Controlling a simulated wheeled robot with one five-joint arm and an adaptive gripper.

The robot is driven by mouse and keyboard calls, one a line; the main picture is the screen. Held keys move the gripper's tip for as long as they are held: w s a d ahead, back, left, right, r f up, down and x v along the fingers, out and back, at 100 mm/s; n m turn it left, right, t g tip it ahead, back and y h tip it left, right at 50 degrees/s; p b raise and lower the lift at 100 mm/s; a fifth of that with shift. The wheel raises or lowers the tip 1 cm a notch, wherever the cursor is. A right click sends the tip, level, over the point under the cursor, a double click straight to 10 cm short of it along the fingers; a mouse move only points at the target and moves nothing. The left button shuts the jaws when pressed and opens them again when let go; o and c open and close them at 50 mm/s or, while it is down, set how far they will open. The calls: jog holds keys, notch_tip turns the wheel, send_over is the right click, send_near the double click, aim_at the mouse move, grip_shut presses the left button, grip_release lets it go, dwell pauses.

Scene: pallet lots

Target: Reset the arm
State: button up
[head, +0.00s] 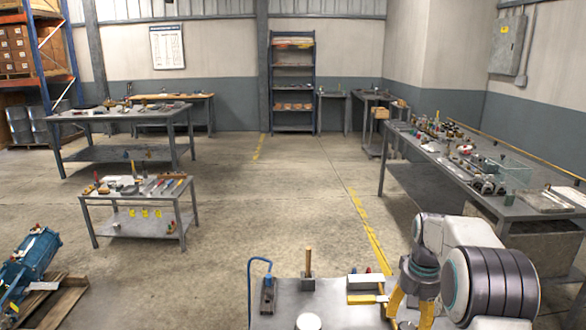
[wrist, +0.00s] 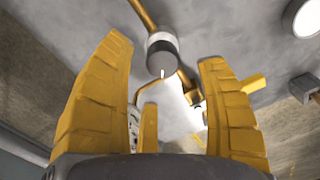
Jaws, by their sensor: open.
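My arm comes in at the lower right of the head view and is bent, with the wrist low over the right part of the near grey bench (head: 335,296). My gripper (head: 411,308) points down there; its yellow fingers stand apart and hold nothing that I can see. In the wrist view the open fingers of the gripper (wrist: 164,52) frame a dark grey cylinder with a pale band (wrist: 161,52). A brass-coloured rod (wrist: 143,15) lies beyond it. I cannot tell the gap between fingers and cylinder.
The near bench carries a wooden-handled tool (head: 308,262), a white round thing (head: 308,321) and a blue bent tube (head: 260,262). A long cluttered workbench (head: 440,160) stands at the right. A low tool table (head: 140,198) stands at the left. The middle floor (head: 290,190) is clear.

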jog(key=s+a+r+n, duration=0.1)
jog(key=s+a+r, duration=0.15)
jog(key=s, duration=0.75)
jog(key=s+a+r+n, duration=0.1)
jog(key=s+a, duration=0.3)
jog(key=s, duration=0.5)
jog(key=s+a+r, duration=0.1)
jog(key=s+a, duration=0.2)
jog(key=s, duration=0.7)
jog(key=r+t, duration=0.1)
jog(key=r, duration=0.1)
jog(key=a+r+n+t+p, duration=0.1)
jog(key=r+t, duration=0.1)
jog(key=shift+s+a+r+t, duration=0.1)
jog(key=shift+r+t, duration=0.2)
jog(key=shift+r, duration=0.05)
